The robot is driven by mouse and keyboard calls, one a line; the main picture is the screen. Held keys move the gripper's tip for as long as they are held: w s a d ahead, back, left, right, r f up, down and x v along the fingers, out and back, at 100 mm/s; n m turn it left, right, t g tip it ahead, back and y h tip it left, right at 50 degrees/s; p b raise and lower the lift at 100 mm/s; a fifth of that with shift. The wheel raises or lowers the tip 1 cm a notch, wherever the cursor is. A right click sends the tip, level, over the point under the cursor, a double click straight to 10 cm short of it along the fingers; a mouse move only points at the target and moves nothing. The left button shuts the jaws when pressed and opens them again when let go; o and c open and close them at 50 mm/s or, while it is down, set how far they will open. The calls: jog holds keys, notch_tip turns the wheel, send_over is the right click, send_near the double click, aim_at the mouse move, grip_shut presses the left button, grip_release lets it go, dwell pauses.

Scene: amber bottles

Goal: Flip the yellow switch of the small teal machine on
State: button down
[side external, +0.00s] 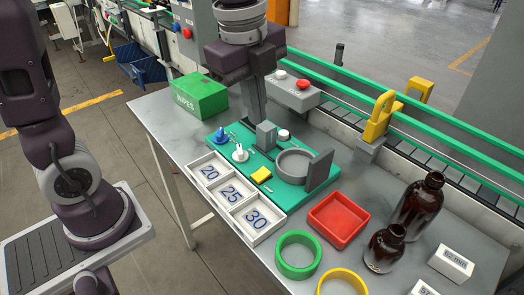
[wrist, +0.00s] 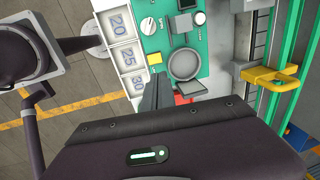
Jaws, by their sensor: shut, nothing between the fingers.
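The teal machine (side external: 297,199) is a flat teal panel on the table, and it shows in the wrist view (wrist: 205,45). It carries a round grey dish (side external: 294,165), an upright grey plate (side external: 321,170), a grey block and small knobs. My gripper (side external: 257,119) is shut and empty, above the panel's far part in the side view. Its height is hard to judge.
White trays marked 20, 25, 30 (side external: 229,188) lie along the panel's front. A red tray (side external: 339,218), green ring (side external: 298,273), yellow ring (side external: 342,273) and two amber bottles (side external: 384,250) stand to the right. A green wipes box (side external: 200,96) and grey button box (side external: 292,92) stand behind.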

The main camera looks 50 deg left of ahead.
aim_at(264, 170)
jog(key=f, duration=0.4)
jog(key=w+f, duration=0.1)
jog(key=f, duration=0.8)
jog(key=shift+w, duration=0.4)
jog(key=shift+f, duration=0.1)
jog(key=shift+w+f, duration=0.15)
jog(key=shift+f, duration=0.05)
jog(key=shift+g, duration=0.3)
jog(key=shift+s, duration=0.2)
jog(key=shift+s+r, duration=0.2)
jog(key=shift+s, duration=0.45)
